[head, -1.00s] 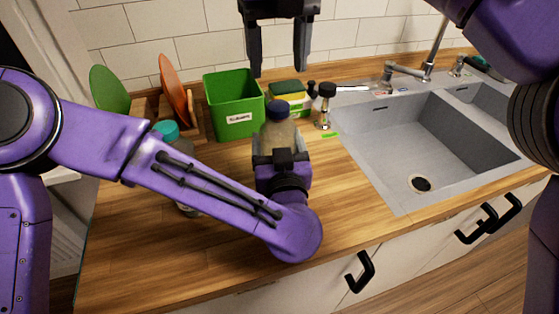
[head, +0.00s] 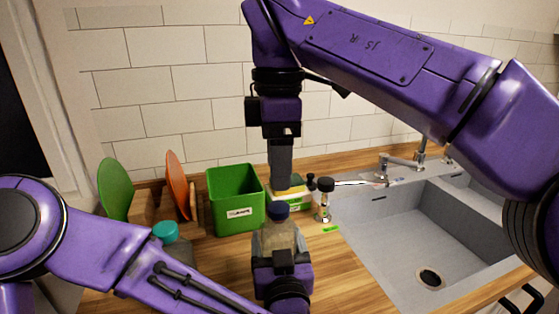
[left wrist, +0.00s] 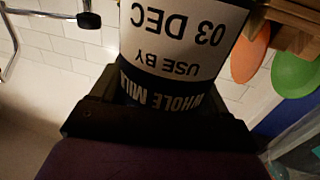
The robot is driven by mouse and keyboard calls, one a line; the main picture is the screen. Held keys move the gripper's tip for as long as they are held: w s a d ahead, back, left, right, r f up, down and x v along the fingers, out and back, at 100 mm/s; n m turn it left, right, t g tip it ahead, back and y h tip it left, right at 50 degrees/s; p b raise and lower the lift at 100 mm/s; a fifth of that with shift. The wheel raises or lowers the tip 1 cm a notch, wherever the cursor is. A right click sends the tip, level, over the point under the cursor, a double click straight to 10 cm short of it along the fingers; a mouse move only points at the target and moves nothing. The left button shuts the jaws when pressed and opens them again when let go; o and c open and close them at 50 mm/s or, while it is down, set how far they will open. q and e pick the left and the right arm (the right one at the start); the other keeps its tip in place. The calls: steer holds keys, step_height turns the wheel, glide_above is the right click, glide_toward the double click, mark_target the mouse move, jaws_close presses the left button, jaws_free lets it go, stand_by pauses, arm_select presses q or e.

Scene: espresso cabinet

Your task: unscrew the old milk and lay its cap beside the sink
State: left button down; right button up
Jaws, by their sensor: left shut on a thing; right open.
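The milk bottle (head: 278,238) stands on the wooden counter with its dark blue cap (head: 278,211) on. My left gripper (head: 282,262) is shut around the bottle's body. In the left wrist view the bottle's label (left wrist: 180,45) reads "USE BY 03 DEC" and "WHOLE MILK", upside down. My right gripper (head: 280,184) points down just above the cap. Its fingers show edge-on, one behind the other; it is open, and the cap's top shows below the tips. The grey sink (head: 385,240) is to the right of the bottle.
A green bin (head: 236,205) stands behind left of the bottle. A teal-capped bottle (head: 165,232) is partly hidden by my left arm. A yellow-topped sponge box and a small dark-topped dispenser (head: 325,200) stand behind right. A bright green strip (head: 331,228) lies beside the sink.

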mark_target(278, 206)
steer(key=shift+f+m, duration=0.1)
steer(key=shift+m, duration=0.9)
step_height(278, 206, down, 8)
steer(key=shift+r, duration=0.1)
steer(key=c, duration=1.1)
steer(key=shift+o, duration=0.3)
steer(key=n, duration=1.4)
steer(key=shift+r+n, duration=0.1)
steer(key=shift+n, duration=0.3)
steer(key=o, duration=1.1)
